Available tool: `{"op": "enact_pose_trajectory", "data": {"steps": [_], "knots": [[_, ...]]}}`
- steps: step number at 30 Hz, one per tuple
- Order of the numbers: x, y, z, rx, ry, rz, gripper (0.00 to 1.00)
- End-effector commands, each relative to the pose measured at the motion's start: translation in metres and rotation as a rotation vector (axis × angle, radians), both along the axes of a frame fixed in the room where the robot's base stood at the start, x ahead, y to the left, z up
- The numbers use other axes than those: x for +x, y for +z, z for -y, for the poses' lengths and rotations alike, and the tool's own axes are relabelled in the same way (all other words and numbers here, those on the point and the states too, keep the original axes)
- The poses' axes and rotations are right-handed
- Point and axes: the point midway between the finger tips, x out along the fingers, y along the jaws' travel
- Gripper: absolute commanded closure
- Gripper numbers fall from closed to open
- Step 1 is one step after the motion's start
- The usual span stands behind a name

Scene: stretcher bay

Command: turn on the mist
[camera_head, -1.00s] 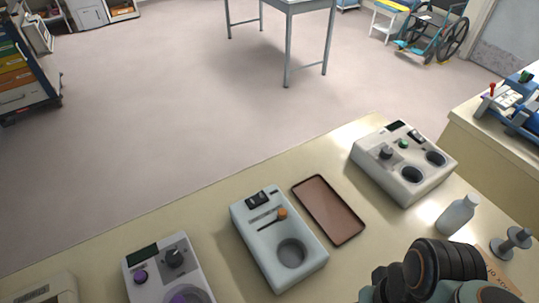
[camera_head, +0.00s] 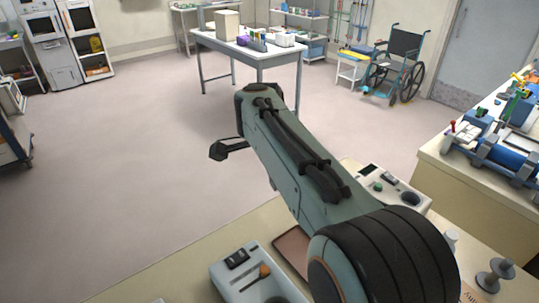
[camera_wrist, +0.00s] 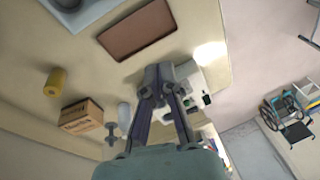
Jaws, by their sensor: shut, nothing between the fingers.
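No part in view is plainly marked as the mist control. A pale device (camera_head: 232,279) with a dark switch and an orange-knobbed lever (camera_head: 263,271) stands at the counter's front; its lower part is cut off. A second white device (camera_head: 421,205) with a green button (camera_head: 378,187) is partly hidden behind my arm. In the wrist view it shows behind my gripper's fingers (camera_wrist: 196,82). My gripper (camera_wrist: 160,72) is shut and empty, above the counter, between the brown tray (camera_wrist: 137,28) and the white bottle (camera_wrist: 124,115). I cannot tell its height.
The brown tray (camera_head: 291,247) lies between the devices. A spool-like weight (camera_head: 495,276) stands at the right. The wrist view shows a cardboard box (camera_wrist: 82,117) and yellow cylinder (camera_wrist: 55,82). A side bench (camera_head: 455,165) carries blue equipment. The floor beyond is open, with a table (camera_head: 265,60) and wheelchair (camera_head: 395,65).

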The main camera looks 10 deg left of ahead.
Motion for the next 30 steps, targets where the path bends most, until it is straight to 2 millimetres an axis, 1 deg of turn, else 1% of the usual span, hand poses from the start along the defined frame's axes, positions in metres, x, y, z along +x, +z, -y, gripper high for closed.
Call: {"op": "enact_pose_trajectory", "data": {"steps": [1, 3, 6, 9, 11, 13, 23, 26, 29, 30], "knots": [[0.003, -0.019, -0.023, -0.012, 0.035, -0.025, 1.00], [0.002, -0.043, -0.049, -0.029, 0.078, -0.058, 1.00], [-0.008, -0.076, -0.075, -0.060, 0.137, -0.114, 1.00], [-0.018, -0.095, -0.087, -0.082, 0.173, -0.148, 1.00], [-0.021, -0.098, -0.093, -0.088, 0.186, -0.154, 1.00], [-0.023, -0.097, -0.096, -0.087, 0.195, -0.152, 1.00], [-0.023, -0.098, -0.095, -0.087, 0.195, -0.152, 1.00], [-0.022, -0.106, -0.093, -0.088, 0.194, -0.154, 1.00], [-0.020, -0.121, -0.091, -0.089, 0.193, -0.156, 1.00], [-0.020, -0.128, -0.090, -0.090, 0.193, -0.157, 1.00]]}}
